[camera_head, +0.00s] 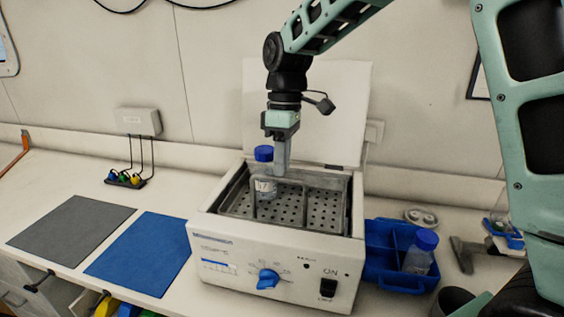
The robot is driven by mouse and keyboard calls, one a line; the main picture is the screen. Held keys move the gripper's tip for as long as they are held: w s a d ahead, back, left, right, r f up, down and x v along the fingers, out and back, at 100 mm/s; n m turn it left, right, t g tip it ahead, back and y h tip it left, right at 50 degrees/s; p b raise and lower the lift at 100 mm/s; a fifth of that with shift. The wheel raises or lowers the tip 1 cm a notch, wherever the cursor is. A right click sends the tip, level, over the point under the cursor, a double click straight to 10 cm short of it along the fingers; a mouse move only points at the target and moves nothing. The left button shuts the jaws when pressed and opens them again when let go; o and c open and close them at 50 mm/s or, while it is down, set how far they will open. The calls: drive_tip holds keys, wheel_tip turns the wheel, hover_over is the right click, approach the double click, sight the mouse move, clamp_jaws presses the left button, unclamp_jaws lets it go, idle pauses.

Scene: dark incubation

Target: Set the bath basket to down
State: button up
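The white water bath (215,262) stands on the bench with its lid (340,105) raised at the back. Inside its open well is the grey perforated bath basket (306,214), with thin upright handle bars rising from it. A clear bottle with a blue cap (264,154) stands upright in the basket at the back left. My gripper (282,172) points down over the back left of the basket, just right of the bottle and close to the handle bar. Its fingers show edge-on, so I cannot tell their gap or whether they touch the handle.
A blue rack (385,275) holding another blue-capped bottle (421,252) stands right of the bath. A grey mat (70,228) and a blue mat (140,254) lie on the left. My arm fills the upper right.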

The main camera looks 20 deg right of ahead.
sight(282, 211)
drive_tip(key=shift+s+a+f, duration=0.1)
drive_tip(key=shift+s+f, duration=0.05)
drive_tip(key=shift+f, duration=0.7)
drive_tip(key=shift+c, duration=0.3)
clamp_jaws()
wheel_tip(282, 211, down, 12)
drive_tip(key=b, duration=0.6)
drive_tip(key=shift+o, duration=0.3)
unclamp_jaws()
